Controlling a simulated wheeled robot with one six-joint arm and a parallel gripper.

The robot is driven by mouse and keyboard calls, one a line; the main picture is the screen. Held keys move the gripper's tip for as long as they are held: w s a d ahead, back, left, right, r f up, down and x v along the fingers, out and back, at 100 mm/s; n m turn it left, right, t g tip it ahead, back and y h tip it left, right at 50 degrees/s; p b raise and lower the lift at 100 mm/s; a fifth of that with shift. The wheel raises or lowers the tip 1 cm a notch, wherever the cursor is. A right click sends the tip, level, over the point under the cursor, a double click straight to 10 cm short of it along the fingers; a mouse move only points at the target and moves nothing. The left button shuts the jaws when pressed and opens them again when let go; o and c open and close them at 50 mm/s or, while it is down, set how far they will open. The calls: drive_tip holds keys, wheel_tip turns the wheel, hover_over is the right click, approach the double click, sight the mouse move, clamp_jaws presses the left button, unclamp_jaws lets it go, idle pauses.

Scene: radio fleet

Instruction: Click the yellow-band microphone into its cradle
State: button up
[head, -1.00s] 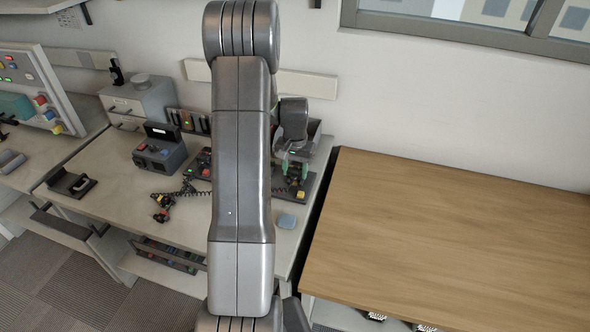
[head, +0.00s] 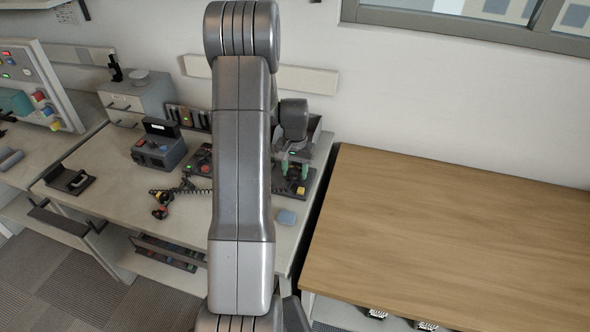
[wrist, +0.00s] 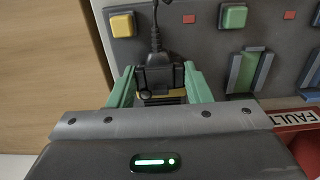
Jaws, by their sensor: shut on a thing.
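My gripper (wrist: 160,91) is shut on a dark microphone (wrist: 158,76), with a green finger on each side of it. A strip of yellow band shows on the microphone near the gripper body, and its cord runs up over the grey panel. In the head view my gripper (head: 295,166) is at the right end of the bench, over a dark unit with a yellow button (head: 302,190). My arm hides much of the bench. I cannot tell the microphone's cradle from the parts around it, nor whether the microphone touches it.
In the wrist view a yellow button (wrist: 122,25) and a green button (wrist: 233,17) flank the cord. A blue block (head: 286,217) lies at the bench front. A coiled-cord handset (head: 160,211) lies left of my arm. The wooden table (head: 450,230) is bare on top.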

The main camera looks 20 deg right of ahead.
drive_tip(key=shift+f, duration=0.2)
drive_tip(key=o, duration=1)
wheel_tip(320, 180, up, 14)
drive_tip(key=shift+f+b, duration=0.1)
drive_tip(key=shift+b, duration=0.5)
wheel_tip(320, 180, down, 14)
drive_tip(key=shift+r+p, duration=0.15)
drive_tip(key=shift+p, duration=0.5)
drive_tip(key=shift+r, duration=0.15)
